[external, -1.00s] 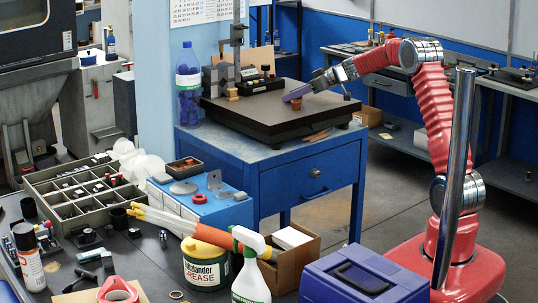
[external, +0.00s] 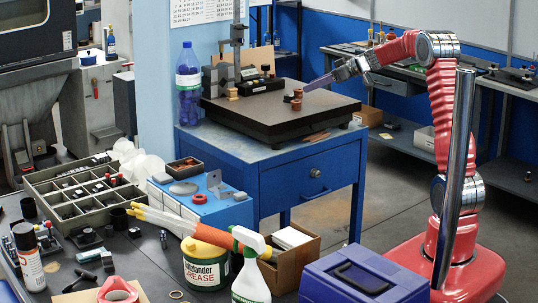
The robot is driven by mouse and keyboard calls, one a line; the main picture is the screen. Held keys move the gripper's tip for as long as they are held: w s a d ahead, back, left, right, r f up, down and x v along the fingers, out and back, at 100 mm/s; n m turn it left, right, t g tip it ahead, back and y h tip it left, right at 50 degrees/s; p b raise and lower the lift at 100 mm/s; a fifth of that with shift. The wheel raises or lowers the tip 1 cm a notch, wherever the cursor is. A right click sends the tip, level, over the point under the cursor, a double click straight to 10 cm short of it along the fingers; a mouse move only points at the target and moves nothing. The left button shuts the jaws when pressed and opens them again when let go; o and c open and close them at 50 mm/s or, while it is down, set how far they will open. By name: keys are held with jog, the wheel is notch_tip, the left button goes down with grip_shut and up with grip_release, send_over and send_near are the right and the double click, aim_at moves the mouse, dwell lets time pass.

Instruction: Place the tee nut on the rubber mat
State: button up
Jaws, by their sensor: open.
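My gripper (external: 310,87) shows small, with long purple-blue fingers, over the right part of the dark surface plate (external: 250,115). It is open. A small reddish-brown piece (external: 296,104) stands on the plate just below and left of the fingertips. A second reddish piece (external: 298,92) shows directly above it in the picture; whether the two touch is too small to tell. I cannot tell which small part is the tee nut. I cannot pick out the rubber mat with certainty.
The plate rests on a blue cabinet (external: 312,190). A height gauge (external: 237,45), a small block (external: 232,94) and a blue bottle (external: 188,85) stand at its left. A compartment tray (external: 60,215) and a spray bottle (external: 250,275) are in front. The plate's front is clear.

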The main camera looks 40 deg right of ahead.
jog(key=shift+v, duration=1.6)
jog(key=s+a+m+g+h, duration=0.1)
jog(key=s+a+g, duration=0.1)
jog(key=s+a, duration=0.65)
jog(key=s+a+m+g, duration=0.15)
jog(key=s+a, duration=0.35)
jog(key=s, duration=0.6)
jog(key=s+f+m+g+h, duration=0.1)
jog(key=s+f+h, duration=0.1)
jog(key=s, duration=0.8)
jog(key=s+f+m+h, duration=0.2)
jog(key=s+f, duration=0.3)
jog(key=s, duration=0.6)
jog(key=shift+a+g+h, duration=0.2)
jog(key=shift+g+h, duration=0.15)
jog(key=shift+h, duration=0.05)
jog(key=shift+f, duration=0.1)
jog(key=shift+c, duration=0.9)
jog(key=shift+w, duration=0.1)
